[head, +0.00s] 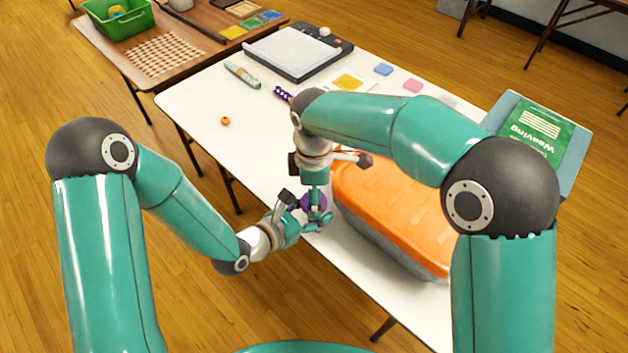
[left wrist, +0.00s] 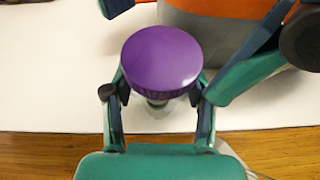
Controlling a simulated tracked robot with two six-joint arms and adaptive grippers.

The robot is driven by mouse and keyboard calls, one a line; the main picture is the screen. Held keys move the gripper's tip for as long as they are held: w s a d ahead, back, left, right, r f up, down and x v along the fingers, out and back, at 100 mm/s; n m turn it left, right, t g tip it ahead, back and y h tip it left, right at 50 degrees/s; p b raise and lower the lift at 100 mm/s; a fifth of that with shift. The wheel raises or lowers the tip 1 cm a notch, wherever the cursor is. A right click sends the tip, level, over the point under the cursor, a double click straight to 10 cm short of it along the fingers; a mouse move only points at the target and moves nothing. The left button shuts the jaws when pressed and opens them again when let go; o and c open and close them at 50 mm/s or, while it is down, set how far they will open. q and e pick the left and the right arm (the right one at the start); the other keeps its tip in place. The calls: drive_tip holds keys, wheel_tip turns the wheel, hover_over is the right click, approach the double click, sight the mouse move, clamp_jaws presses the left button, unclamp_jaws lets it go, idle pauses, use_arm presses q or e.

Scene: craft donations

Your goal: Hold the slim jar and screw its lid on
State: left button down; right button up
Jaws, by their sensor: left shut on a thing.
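The purple lid (left wrist: 162,60) is seen from above in the left wrist view, over the slim jar, whose pale glass (left wrist: 157,104) shows just below it. I cannot tell how tightly the lid sits. In the head view the lid (head: 313,200) is partly hidden by my grippers. My left gripper (left wrist: 160,108) is shut on the jar below the lid, near the table's front edge. My right gripper (head: 319,217) points down from above at the lid. Its fingers show apart on either side of the lid in the left wrist view.
A large grey bin with an orange lid (head: 388,208) stands close to the right of the jar. A paper trimmer (head: 297,52) and a green weaving book (head: 535,135) lie farther off.

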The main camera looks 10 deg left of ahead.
drive_tip(key=shift+f, duration=0.9)
drive_tip(key=c, duration=1.2)
drive_tip(key=m, duration=0.3)
drive_tip(key=o, duration=1.3)
